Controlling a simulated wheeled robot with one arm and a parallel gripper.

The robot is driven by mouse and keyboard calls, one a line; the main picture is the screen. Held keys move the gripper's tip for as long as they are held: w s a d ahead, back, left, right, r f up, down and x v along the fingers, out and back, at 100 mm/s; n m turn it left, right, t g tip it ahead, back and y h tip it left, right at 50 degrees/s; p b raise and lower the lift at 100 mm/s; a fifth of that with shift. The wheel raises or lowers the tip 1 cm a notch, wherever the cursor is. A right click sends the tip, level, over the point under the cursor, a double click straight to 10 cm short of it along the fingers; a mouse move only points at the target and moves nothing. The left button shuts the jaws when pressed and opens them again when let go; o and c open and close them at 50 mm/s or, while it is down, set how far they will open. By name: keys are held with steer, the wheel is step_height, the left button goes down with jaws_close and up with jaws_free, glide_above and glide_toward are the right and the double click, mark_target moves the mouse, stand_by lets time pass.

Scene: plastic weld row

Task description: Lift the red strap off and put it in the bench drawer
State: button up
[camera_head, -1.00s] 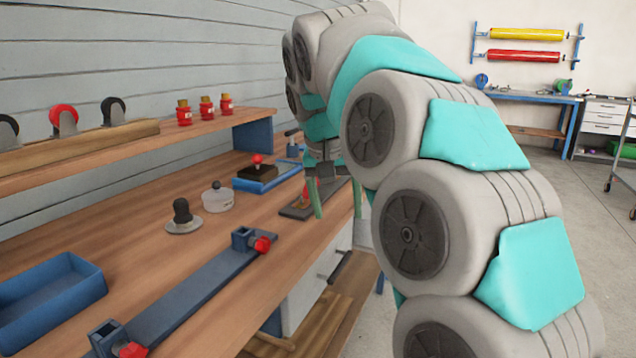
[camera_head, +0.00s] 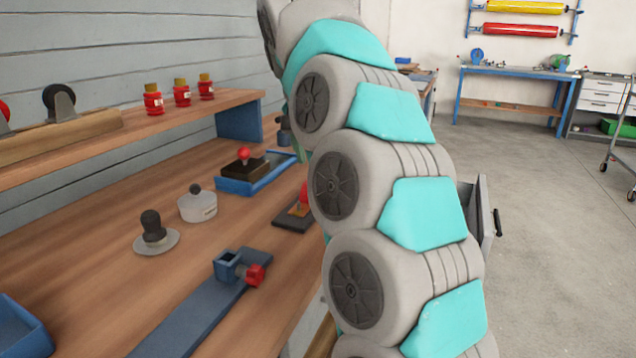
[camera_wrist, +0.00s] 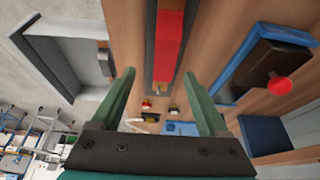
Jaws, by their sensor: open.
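The red strap (camera_wrist: 169,42) lies on a narrow dark board on the bench. In the head view only a bit of the strap (camera_head: 304,196) shows beside my arm. In the wrist view my gripper (camera_wrist: 159,77) is open and empty, one green finger on each side of the strap's line. The strap appears beyond the fingertips, and I see no contact. The bench drawer (camera_head: 484,210) stands open to the right of my arm. It also shows as a grey box in the wrist view (camera_wrist: 42,60), left of the gripper. My arm hides most of the gripper in the head view.
A blue tray (camera_head: 232,187) with a dark block and red knob stands close to the strap. A lidded clear pot (camera_head: 198,208), a black-knobbed stamp (camera_head: 154,230) and a blue clamp rail (camera_head: 205,310) are nearer. Red bottles (camera_head: 181,94) stand on the shelf.

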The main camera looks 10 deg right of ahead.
steer(key=shift+w+f, duration=0.3)
steer(key=shift+f, duration=0.25)
steer(key=shift+p+x, duration=0.35)
steer(key=shift+x, duration=1.65)
steer(key=shift+w+a+r, duration=0.1)
steer(key=shift+w+a, duration=0.05)
steer(key=shift+w, duration=0.05)
jaws_close()
